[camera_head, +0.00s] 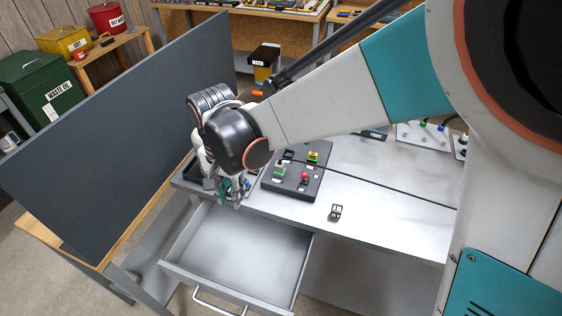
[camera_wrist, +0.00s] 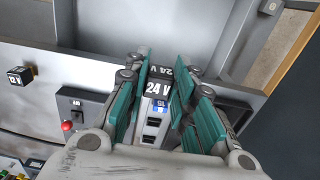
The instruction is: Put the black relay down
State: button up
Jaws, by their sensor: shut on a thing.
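My gripper (camera_wrist: 163,82) is shut on the black relay (camera_wrist: 160,72), which carries white 24 V markings and sits between the teal fingers in the wrist view. In the head view my gripper (camera_head: 233,192) points down near the front left of the grey workbench (camera_head: 378,205), above or close to its front edge. The fingers hide most of the relay there. I cannot tell whether the relay touches anything below. A blue 15 marking and a pale slotted part show beside it in the wrist view.
An open, empty drawer (camera_head: 240,252) juts out below the bench front. A dark control panel (camera_head: 296,180) with a red button stands right of my gripper. A small black cube marked 12 V (camera_wrist: 20,76) lies farther along the bench (camera_head: 336,211). A dark partition (camera_head: 120,130) stands left.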

notch_tip(320, 180, down, 20)
jog(key=b, duration=0.6)
jog(key=shift+r, duration=0.15)
jog(key=shift+f+b, duration=0.25)
jog(key=shift+b, duration=0.1)
jog(key=o, duration=0.9)
jog(key=shift+r, duration=0.1)
jog(key=shift+o, duration=0.2)
notch_tip(320, 180, up, 12)
jog(key=p, duration=0.4)
jog(key=shift+r, duration=0.2)
